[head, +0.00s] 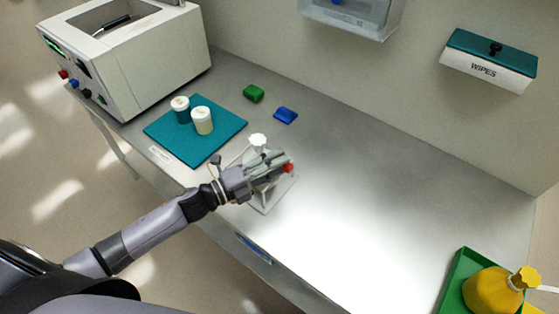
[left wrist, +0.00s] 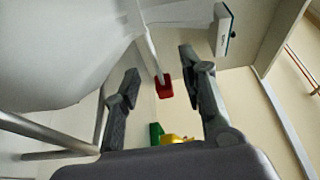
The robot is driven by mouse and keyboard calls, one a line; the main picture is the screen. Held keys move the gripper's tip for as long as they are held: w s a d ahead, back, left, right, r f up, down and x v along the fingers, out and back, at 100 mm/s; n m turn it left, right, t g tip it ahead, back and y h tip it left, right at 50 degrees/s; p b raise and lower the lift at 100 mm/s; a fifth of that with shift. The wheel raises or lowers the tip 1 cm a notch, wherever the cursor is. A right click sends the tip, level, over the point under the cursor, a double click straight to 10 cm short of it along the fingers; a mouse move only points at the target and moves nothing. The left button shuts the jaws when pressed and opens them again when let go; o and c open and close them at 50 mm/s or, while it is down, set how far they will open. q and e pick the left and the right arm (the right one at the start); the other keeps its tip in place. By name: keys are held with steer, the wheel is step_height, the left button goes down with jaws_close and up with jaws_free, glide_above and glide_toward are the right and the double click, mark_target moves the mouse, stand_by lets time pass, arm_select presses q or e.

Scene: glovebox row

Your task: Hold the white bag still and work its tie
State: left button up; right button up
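The white bag (head: 258,141) stands on the bench behind my left gripper (head: 277,171), which hides most of it in the head view; only its pale gathered top shows clearly. In the left wrist view a large white surface (left wrist: 60,50), seemingly the bag, fills the left side. A white strip with a red end (left wrist: 165,87), seemingly the tie, reaches between the fingers of my left gripper (left wrist: 158,88). The red end (head: 288,168) also shows by the fingertips in the head view. The fingers are apart, not closed on it. My right gripper is not in view.
A white instrument (head: 130,60) stands far left. A green tray (head: 452,282) with a yellow bag (head: 490,291) is at right. The bench's middle is clear.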

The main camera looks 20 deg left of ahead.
arm_select(q)
steer(key=shift+w+d, duration=0.4)
steer(key=shift+c, duration=0.5)
jaws_close()
stand_by(1.0)
